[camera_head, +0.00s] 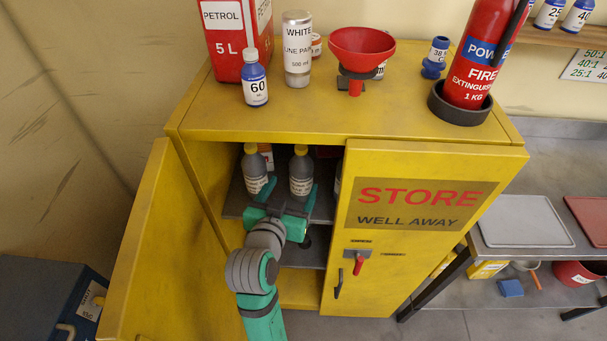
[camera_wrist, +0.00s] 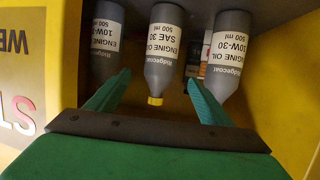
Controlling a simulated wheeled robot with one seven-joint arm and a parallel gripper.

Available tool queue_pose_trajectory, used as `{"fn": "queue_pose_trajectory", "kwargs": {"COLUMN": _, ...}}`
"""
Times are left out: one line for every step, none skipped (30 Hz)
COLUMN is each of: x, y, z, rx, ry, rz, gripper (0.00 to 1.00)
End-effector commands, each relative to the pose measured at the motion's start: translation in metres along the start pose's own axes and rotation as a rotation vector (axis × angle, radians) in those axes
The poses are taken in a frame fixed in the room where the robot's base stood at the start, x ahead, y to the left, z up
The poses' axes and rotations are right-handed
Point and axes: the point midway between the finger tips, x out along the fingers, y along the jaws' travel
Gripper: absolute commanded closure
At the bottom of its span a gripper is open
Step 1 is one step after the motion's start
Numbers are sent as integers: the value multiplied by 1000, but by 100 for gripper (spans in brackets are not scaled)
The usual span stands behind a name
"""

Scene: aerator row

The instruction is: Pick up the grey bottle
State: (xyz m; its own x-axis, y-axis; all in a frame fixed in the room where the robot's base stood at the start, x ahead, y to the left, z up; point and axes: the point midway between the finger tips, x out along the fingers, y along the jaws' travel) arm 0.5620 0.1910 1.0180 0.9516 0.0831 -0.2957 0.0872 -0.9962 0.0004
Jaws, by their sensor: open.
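Grey bottles with yellow caps stand on a shelf inside the yellow cabinet (camera_head: 260,125). Two show clearly in the head view: a left one (camera_head: 254,172) and a right one (camera_head: 301,174). My gripper (camera_head: 288,193) is open at the shelf front. In the wrist view its fingers (camera_wrist: 158,92) lie either side of the middle bottle's line. I cannot tell how deep they reach around it.
The left cabinet door (camera_head: 145,255) stands open; the right door (camera_head: 410,215) covers the right half. On top stand a red petrol can (camera_head: 225,40), a red funnel (camera_head: 361,48) and a fire extinguisher (camera_head: 478,60). A blue box (camera_head: 40,300) is at lower left.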

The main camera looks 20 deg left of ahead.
Motion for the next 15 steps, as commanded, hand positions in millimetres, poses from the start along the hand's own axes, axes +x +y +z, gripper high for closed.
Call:
{"fn": "queue_pose_trajectory", "kwargs": {"x": 6, "y": 0, "z": -1, "rx": 0, "ry": 0, "rz": 2, "gripper": 26}}
{"fn": "queue_pose_trajectory", "kwargs": {"x": 11, "y": 0, "z": -1, "rx": -1, "ry": -1, "rz": 3, "gripper": 26}}
{"fn": "queue_pose_trajectory", "kwargs": {"x": 17, "y": 0, "z": 0, "rx": -1, "ry": -2, "rz": 3, "gripper": 26}}
{"fn": "queue_pose_trajectory", "kwargs": {"x": 22, "y": 0, "z": 0, "rx": 0, "ry": -1, "rz": 2, "gripper": 26}}
{"fn": "queue_pose_trajectory", "kwargs": {"x": 27, "y": 0, "z": 0, "rx": 0, "ry": -1, "rz": 1, "gripper": 26}}
{"fn": "queue_pose_trajectory", "kwargs": {"x": 32, "y": 0, "z": -1, "rx": 0, "ry": 0, "rz": 1, "gripper": 26}}
{"fn": "queue_pose_trajectory", "kwargs": {"x": 36, "y": 0, "z": -1, "rx": -1, "ry": -1, "rz": 1, "gripper": 26}}
{"fn": "queue_pose_trajectory", "kwargs": {"x": 40, "y": 0, "z": 0, "rx": -1, "ry": -1, "rz": 1, "gripper": 26}}
{"fn": "queue_pose_trajectory", "kwargs": {"x": 44, "y": 0, "z": -1, "rx": 0, "ry": 0, "rz": 1, "gripper": 26}}
{"fn": "queue_pose_trajectory", "kwargs": {"x": 46, "y": 0, "z": -1, "rx": 0, "ry": 0, "rz": 1, "gripper": 26}}
{"fn": "queue_pose_trajectory", "kwargs": {"x": 48, "y": 0, "z": 0, "rx": 0, "ry": 0, "rz": 0, "gripper": 26}}
{"fn": "queue_pose_trajectory", "kwargs": {"x": 50, "y": 0, "z": 0, "rx": 0, "ry": -1, "rz": 0, "gripper": 26}}
{"fn": "queue_pose_trajectory", "kwargs": {"x": 51, "y": -1, "z": 0, "rx": 0, "ry": 0, "rz": -1, "gripper": 26}}
{"fn": "queue_pose_trajectory", "kwargs": {"x": 52, "y": -1, "z": -1, "rx": 0, "ry": 0, "rz": -1, "gripper": 26}}
{"fn": "queue_pose_trajectory", "kwargs": {"x": 55, "y": -1, "z": -1, "rx": 0, "ry": 0, "rz": -1, "gripper": 26}}
